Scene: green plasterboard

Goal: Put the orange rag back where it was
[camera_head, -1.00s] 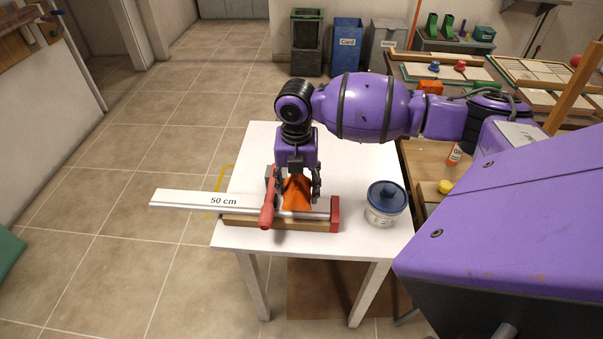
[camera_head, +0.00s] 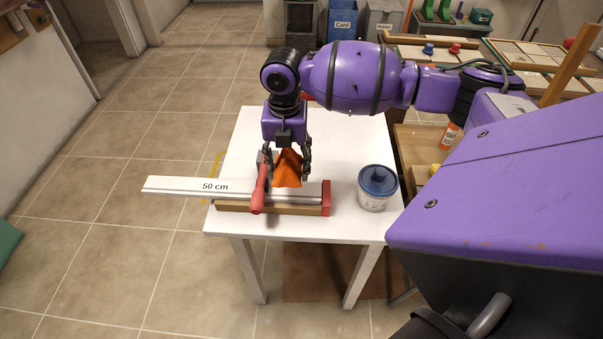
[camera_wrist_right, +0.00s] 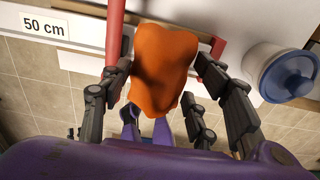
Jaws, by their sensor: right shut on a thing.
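The orange rag (camera_head: 287,168) hangs from my right gripper (camera_head: 285,160) in the head view, above the white table and just behind the ruler tool. In the right wrist view the rag (camera_wrist_right: 163,70) is bunched between the fingers of my right gripper (camera_wrist_right: 160,95), which is shut on it. The arm hides part of the table behind it. I cannot tell whether the rag's lower edge touches anything. My left gripper is not in view.
A tool with a 50 cm white ruler (camera_head: 180,187), a red handle (camera_head: 259,190) and a wooden base lies along the table's front edge, its left end overhanging. A blue-lidded tub (camera_head: 378,187) stands to its right. The white table (camera_head: 235,150) has bare room at left.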

